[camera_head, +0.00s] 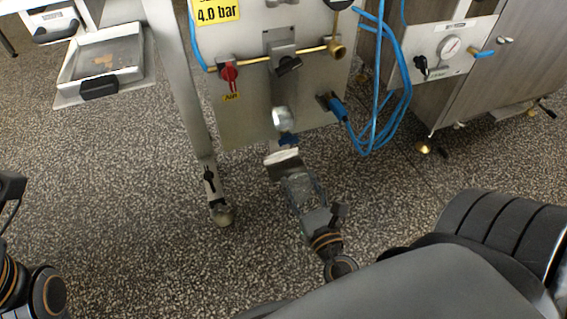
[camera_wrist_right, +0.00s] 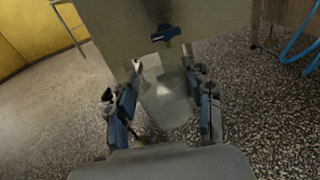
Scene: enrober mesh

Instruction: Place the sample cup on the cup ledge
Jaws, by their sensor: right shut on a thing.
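My right gripper (camera_head: 286,168) is shut on the sample cup (camera_head: 282,157), a pale, translucent cup. I cannot pick out the cup ledge with certainty. Part of my left arm shows at the left edge, but its gripper is out of frame.
A red-handled valve (camera_head: 229,72) and brass pipe cross the panel. Blue hoses (camera_head: 378,105) hang at its right. A steel leg (camera_head: 185,90) stands left of the panel, with a shallow tray (camera_head: 103,60) beyond. A wooden cabinet (camera_head: 459,82) is at right. The speckled floor is open.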

